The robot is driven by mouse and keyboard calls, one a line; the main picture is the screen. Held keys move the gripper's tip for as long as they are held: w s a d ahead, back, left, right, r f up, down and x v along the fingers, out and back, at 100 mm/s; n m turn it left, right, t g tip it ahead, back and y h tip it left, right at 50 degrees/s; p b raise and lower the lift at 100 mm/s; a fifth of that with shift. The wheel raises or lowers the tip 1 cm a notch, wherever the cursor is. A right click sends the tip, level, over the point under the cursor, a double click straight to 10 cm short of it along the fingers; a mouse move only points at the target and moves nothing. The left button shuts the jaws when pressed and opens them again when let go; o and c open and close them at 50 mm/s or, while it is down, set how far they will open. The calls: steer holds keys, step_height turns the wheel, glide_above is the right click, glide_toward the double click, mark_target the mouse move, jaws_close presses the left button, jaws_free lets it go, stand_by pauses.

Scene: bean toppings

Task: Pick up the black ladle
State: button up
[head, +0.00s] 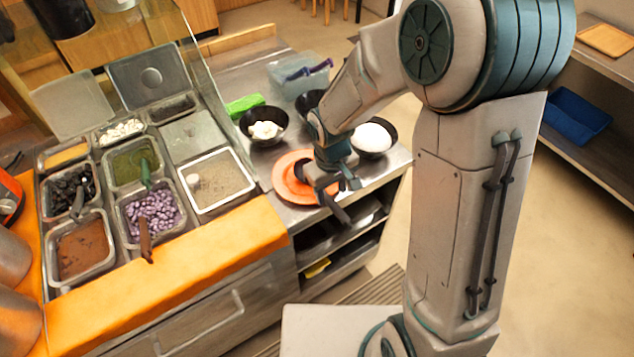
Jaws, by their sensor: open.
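A dark, black-looking ladle handle (77,204) stands out of the metal tub of black topping at the left of the counter; its scoop end is hidden in the topping. My gripper (345,200) is open and empty in front of the orange plate (282,182) on the steel side counter. It is well to the right of the dark handle, with the topping tubs in between.
Purple topping (160,212) holds a brown handle (146,240), and green topping (128,163) a green one (146,174).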

mark_target(331, 201)
steer(key=shift+w+d+f+p, duration=0.1)
steer(key=shift+f+p, duration=0.25)
steer(key=shift+f, duration=1.8)
steer(key=shift+c, duration=0.4)
jaws_close()
steer(key=shift+r, duration=0.15)
